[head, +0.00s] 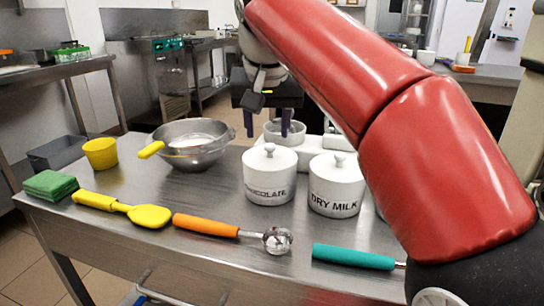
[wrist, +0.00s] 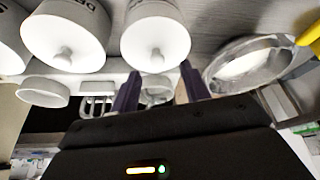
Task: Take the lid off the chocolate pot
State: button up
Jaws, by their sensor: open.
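The chocolate pot (head: 270,186) is white and round and stands upright on the steel table. Its lid (head: 270,158) with a small round knob sits on top. In the wrist view, the lid (wrist: 155,35) is at the top middle with its knob toward my fingers. My gripper (head: 267,133) is open and empty, fingers pointing down, above and behind the pot in the head view. The fingers (wrist: 161,88) are apart from the knob in the wrist view. The front lettering of the pot shows partly in the head view.
The lidded dry milk pot (head: 336,192) stands close on the right. A steel bowl (head: 205,152) with a yellow-handled tool is left.

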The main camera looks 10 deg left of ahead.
aim_at(270, 145)
jog(key=b+x, duration=0.1)
jog(key=x, duration=0.3)
jog(key=shift+w+d+f, duration=0.15)
jog(key=shift+d+f, duration=0.05)
jog(key=shift+f, duration=0.05)
grip_shut()
